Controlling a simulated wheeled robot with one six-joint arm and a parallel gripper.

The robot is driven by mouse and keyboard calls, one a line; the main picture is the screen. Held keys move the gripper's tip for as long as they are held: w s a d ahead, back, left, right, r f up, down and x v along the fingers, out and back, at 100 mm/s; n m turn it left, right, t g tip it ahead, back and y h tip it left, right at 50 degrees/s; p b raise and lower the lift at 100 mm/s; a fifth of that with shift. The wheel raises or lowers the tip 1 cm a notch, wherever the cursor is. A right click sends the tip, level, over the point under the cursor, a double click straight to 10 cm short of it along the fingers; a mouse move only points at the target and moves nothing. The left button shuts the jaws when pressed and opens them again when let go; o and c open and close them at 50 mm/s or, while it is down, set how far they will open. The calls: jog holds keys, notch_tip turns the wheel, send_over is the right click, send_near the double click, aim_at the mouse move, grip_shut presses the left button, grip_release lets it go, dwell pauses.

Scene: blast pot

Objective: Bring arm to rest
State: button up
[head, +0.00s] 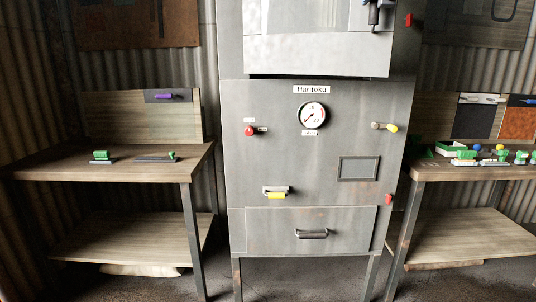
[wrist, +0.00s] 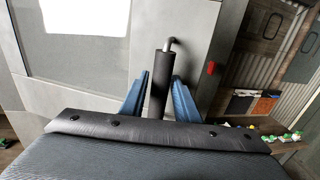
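My gripper (wrist: 161,76) shows in the wrist view with its two blue fingers apart. A black door handle (wrist: 161,85) stands between the fingers in that view. Light grey shows between the left finger and the handle; the right finger looks very close to it, and I cannot tell if they touch. The handle sits on the upper door of the grey cabinet and also shows at the top of the head view (head: 374,14). My gripper cannot be made out in the head view.
The grey cabinet (head: 270,140) has a gauge (head: 312,115), red and yellow knobs and a drawer (head: 340,244). A left workbench (head: 50,165) holds green-handled tools. A right workbench (head: 490,172) holds several small coloured items. Floor shows between the benches and the cabinet legs.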

jog(key=shift+s+a, duration=0.7)
jog(key=shift+s, duration=3.15)
jog(key=w, duration=0.2)
jog(key=w+d, duration=0.1)
jog(key=w, duration=0.5)
jog(key=shift+d, duration=0.25)
jog(key=shift+s+a+h+p, duration=0.15)
jog(key=shift+s+a+p, duration=0.2)
jog(key=shift+s, duration=0.15)
jog(key=shift+s+a+h+p, duration=0.2)
jog(key=shift+s+p, duration=0.1)
jog(key=shift+s, duration=0.15)
jog(key=shift+m, duration=0.3)
jog(key=shift+a, duration=0.1)
